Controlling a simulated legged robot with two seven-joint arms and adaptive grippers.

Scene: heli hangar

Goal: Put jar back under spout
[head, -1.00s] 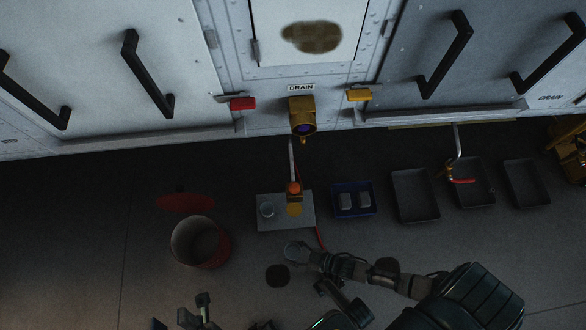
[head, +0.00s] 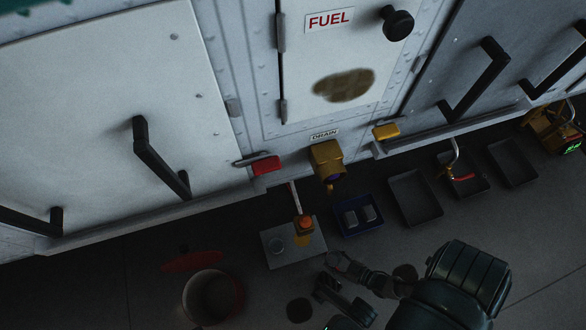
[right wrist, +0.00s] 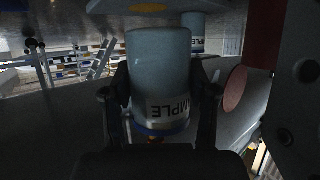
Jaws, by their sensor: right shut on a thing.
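My right gripper (right wrist: 162,98) is shut on the jar (right wrist: 158,62), a pale grey cylinder whose "SAMPLE" label appears upside down in the right wrist view. In the head view, the right gripper (head: 350,267) holds the jar (head: 338,260) just right of and below the grey plate (head: 280,262) on the floor. The plate bears a round grey piece (head: 276,246), a yellow patch and an orange-topped fitting (head: 304,224). The yellow drain spout (head: 328,160) juts from the white panel above and behind the plate. My left gripper is not in view.
A red bucket (head: 238,296) stands left of the plate, with a red disc (head: 193,261) behind it. A blue tray (head: 360,229) with two grey blocks and several dark trays (head: 414,215) lie to the right. A red handle (head: 265,165) projects from the panel.

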